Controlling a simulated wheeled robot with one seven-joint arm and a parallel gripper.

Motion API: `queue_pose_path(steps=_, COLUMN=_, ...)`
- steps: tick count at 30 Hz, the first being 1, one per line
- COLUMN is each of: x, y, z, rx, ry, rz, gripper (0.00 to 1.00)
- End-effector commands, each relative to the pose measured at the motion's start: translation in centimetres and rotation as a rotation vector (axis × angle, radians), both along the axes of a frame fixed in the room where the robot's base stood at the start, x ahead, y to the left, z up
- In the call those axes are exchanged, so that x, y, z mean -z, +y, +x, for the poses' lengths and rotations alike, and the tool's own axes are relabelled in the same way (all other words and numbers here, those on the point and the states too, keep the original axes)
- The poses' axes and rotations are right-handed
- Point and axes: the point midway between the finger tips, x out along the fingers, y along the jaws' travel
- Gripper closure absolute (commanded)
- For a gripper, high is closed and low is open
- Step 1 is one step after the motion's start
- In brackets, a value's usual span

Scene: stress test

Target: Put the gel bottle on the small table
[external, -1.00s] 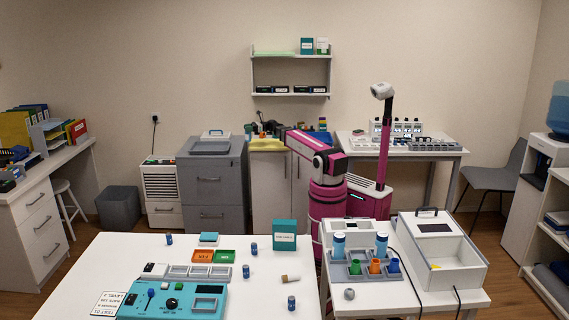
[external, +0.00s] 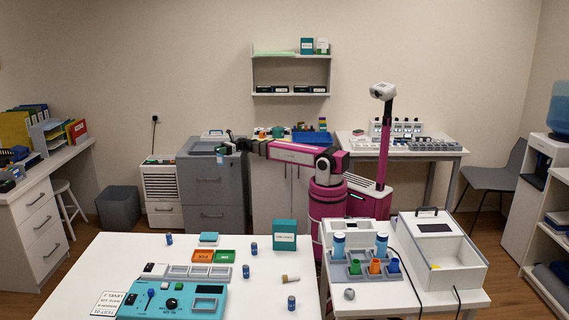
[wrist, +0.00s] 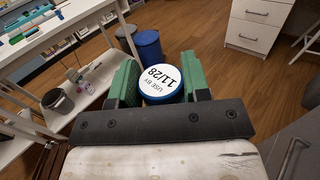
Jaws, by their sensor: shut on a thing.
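My gripper (external: 222,148) is raised in front of the grey cabinet at the back left of the arm. In the wrist view its green fingers (wrist: 158,88) are shut on a blue-sided bottle (wrist: 160,78), seen end-on, with a white round top reading "USE BY 11/28". I take it for the gel bottle; its lower part is hidden. In the external view the held bottle is too small to make out. A smaller white table (external: 400,299) at the front right, likely the small table, bears a grey rack, a lidded box and a small grey ball.
The large white table (external: 130,262) at front carries a teal device, trays and several small blue cylinders. The grey cabinet (external: 212,190) stands close by the gripper. The wrist view shows open wooden floor (wrist: 215,60) and a blue bin (wrist: 148,46).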

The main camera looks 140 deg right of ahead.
Motion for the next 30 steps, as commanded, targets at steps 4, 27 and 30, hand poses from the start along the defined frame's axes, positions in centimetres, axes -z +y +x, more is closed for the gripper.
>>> queue_pose_path(steps=4, x=0.9, y=2.7, z=4.2, rx=-0.067, ry=0.000, rz=0.001, gripper=0.87)
queue_pose_path(steps=27, x=5.1, y=19.6, z=21.3, rx=-0.391, ry=0.001, rz=0.002, gripper=0.87)
queue_pose_path(steps=30, x=5.6, y=22.1, z=22.9, rx=-0.432, ry=0.001, rz=0.001, gripper=0.87)
